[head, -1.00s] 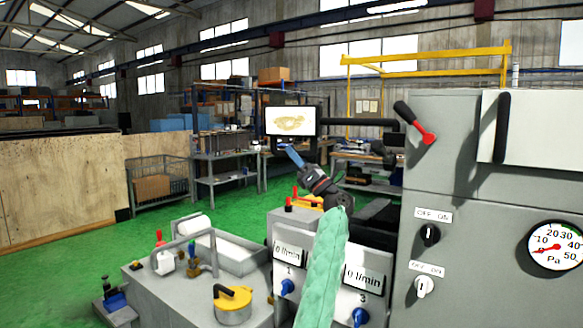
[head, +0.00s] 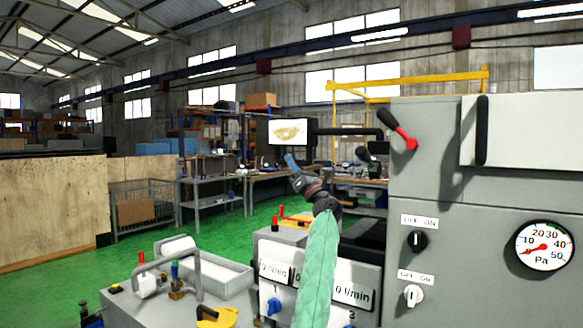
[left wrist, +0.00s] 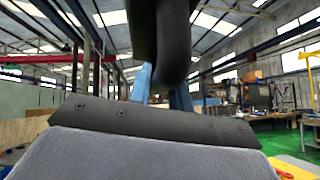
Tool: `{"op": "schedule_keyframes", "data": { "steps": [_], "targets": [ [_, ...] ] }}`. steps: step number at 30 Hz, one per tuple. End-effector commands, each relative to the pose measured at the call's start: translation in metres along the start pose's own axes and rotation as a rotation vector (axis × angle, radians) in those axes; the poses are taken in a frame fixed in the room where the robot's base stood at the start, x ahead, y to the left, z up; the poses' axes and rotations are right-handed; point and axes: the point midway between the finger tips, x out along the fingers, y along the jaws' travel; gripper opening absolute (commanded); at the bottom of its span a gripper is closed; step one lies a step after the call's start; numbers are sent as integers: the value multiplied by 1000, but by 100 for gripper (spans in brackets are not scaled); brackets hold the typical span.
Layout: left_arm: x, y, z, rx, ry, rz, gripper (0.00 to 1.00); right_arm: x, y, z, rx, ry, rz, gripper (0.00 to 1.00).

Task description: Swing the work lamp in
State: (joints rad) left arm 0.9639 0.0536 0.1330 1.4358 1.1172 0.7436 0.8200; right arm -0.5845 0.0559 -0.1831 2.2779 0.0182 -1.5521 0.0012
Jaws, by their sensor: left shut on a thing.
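What looks like the work lamp (head: 288,131), a dark-framed panel with a bright white face and a yellowish pattern, hangs on a black horizontal arm (head: 345,132) left of the grey cabinet. My left gripper (head: 291,160), with blue fingers, is just under the panel. In the left wrist view, its blue fingers (left wrist: 163,88) stand on both sides of a dark rounded bar (left wrist: 172,45), shut on it. The bar seems to be the lamp's handle; its joint to the panel is hidden. My right gripper does not show.
The grey cabinet (head: 430,170) with knobs, a pressure gauge (head: 543,246) and a red-and-black lever (head: 400,130) fills the right. A lower box with blue knobs and a basin (head: 205,275) stand in front. Green floor (head: 60,290) is clear at left.

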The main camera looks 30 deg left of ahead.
Motion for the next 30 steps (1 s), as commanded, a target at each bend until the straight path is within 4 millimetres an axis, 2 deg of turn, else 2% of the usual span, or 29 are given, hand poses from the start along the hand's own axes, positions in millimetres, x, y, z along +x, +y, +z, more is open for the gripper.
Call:
{"op": "schedule_keyframes", "data": {
  "steps": [13, 14, 16, 25, 30],
  "targets": [
    [2, -2, 4, -7, -5, -8, 0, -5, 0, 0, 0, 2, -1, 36],
    [3, -2, 4, -7, -5, -8, 26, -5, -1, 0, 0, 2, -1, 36],
    [2, -2, 4, -7, -5, -8, 40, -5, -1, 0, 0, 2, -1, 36],
    [1, -2, 2, -5, -3, -6, 41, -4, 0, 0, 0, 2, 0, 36],
    [-8, -3, 1, -5, -3, -7, 41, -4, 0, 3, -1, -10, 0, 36]
  ]
}}
